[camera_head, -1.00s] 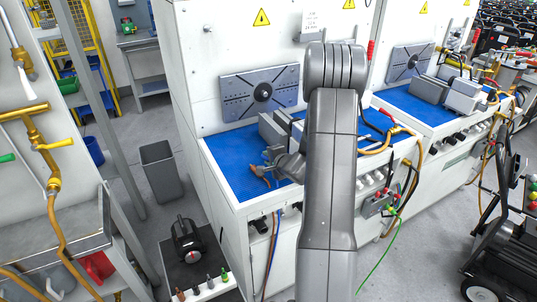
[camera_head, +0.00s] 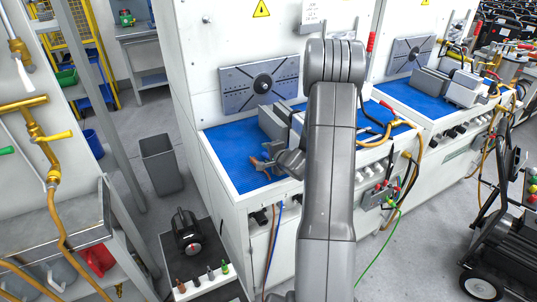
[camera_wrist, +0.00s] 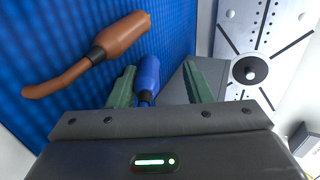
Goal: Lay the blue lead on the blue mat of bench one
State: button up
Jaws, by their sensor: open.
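The blue lead (camera_wrist: 148,75) shows in the wrist view between the two green fingers of my gripper (camera_wrist: 159,67), nearer the left finger. My gripper is open, and the lead's lower part is hidden behind the gripper body. A brown lead (camera_wrist: 122,35) lies on the blue mat (camera_wrist: 60,75), left of and above the fingers. In the head view, my gripper (camera_head: 268,158) is low over the mat (camera_head: 228,148) of the near bench, beside the brown lead. The blue lead's plug cannot be made out there.
A grey slotted plate (camera_head: 262,86) stands at the mat's back, with a grey block (camera_head: 273,122) in front of it. A second bench with a blue mat (camera_head: 408,103) is to the right. A small stand with several coloured plugs (camera_head: 208,274) and a motor (camera_head: 188,232) is below left.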

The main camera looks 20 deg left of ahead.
jog(key=shift+s+d, duration=0.1)
jog(key=shift+s, duration=0.05)
jog(key=b+v, duration=0.3)
jog(key=v, duration=1)
jog(key=shift+d+r, duration=0.2)
jog(key=shift+s, duration=0.15)
